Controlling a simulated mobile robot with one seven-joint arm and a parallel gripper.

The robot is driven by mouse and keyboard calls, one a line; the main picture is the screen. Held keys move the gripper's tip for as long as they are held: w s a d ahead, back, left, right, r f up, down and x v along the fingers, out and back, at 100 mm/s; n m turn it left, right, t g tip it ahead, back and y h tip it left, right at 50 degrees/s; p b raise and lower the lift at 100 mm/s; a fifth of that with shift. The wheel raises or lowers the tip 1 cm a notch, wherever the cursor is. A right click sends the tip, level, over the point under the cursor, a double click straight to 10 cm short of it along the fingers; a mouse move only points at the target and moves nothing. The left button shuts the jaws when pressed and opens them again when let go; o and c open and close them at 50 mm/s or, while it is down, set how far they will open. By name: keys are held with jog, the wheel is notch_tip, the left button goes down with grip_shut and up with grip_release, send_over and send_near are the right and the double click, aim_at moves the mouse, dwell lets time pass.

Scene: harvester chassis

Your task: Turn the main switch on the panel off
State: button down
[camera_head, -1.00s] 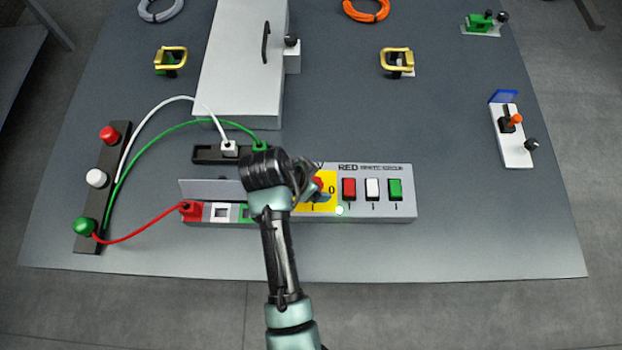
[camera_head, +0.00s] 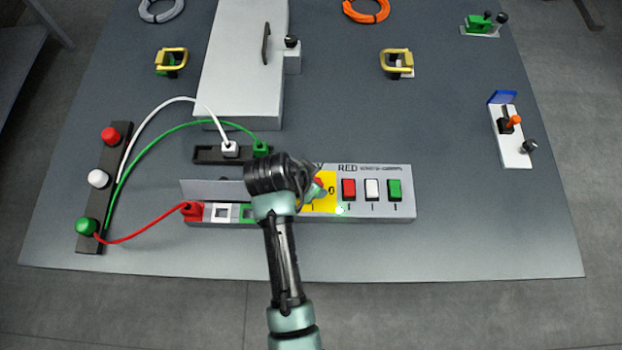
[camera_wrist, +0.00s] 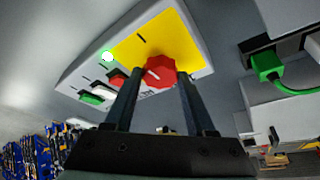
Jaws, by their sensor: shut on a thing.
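The main switch is a red knob (camera_wrist: 160,70) on a yellow plate (camera_wrist: 128,46) of the grey panel (camera_head: 410,212). In the wrist view my gripper (camera_wrist: 160,79) has one dark finger on each side of the knob and is shut on it. In the head view my gripper (camera_head: 316,190) reaches the yellow plate from the left and hides most of the knob. A "0" mark shows to the right of the knob. A small green light (camera_head: 341,211) glows at the panel's lower edge.
Red (camera_head: 349,189), white (camera_head: 372,189) and green (camera_head: 394,189) rocker switches sit right of the knob. Left of my wrist are a raised flap (camera_head: 205,189) and sockets with a red plug (camera_head: 192,210). Cables run to a black strip (camera_head: 95,215).

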jog(key=n+p, duration=0.1)
jog(key=n, duration=0.1)
jog(key=n+t+y+p, duration=0.1)
jog(key=n, duration=0.1)
jog(key=shift+s+d+r+p, duration=0.1)
jog(key=shift+d+r+p, duration=0.1)
jog(key=shift+p, duration=0.15)
jog(key=n+y+p, duration=0.2)
jog(key=n, duration=0.2)
jog(key=shift+d+f+n, duration=0.1)
jog(key=shift+n, duration=0.2)
jog(key=n+y, duration=0.1)
jog(key=n, duration=0.3)
jog(key=shift+d+y, duration=0.1)
jog(key=shift+y, duration=0.3)
jog(key=shift+w+n+g+y, duration=0.1)
jog(key=shift+n+g+y, duration=0.2)
jog(key=shift+n, duration=0.75)
jog(key=shift+w+n+g+y, duration=0.1)
jog(key=shift+n+g+y, duration=0.15)
jog(key=shift+n, duration=0.8)
jog(key=shift+c, duration=1.1)
grip_release()
jog(key=shift+f, duration=0.1)
jog(key=shift+s, duration=0.1)
jog(key=b+v, duration=0.2)
jog(key=v, duration=1.1)
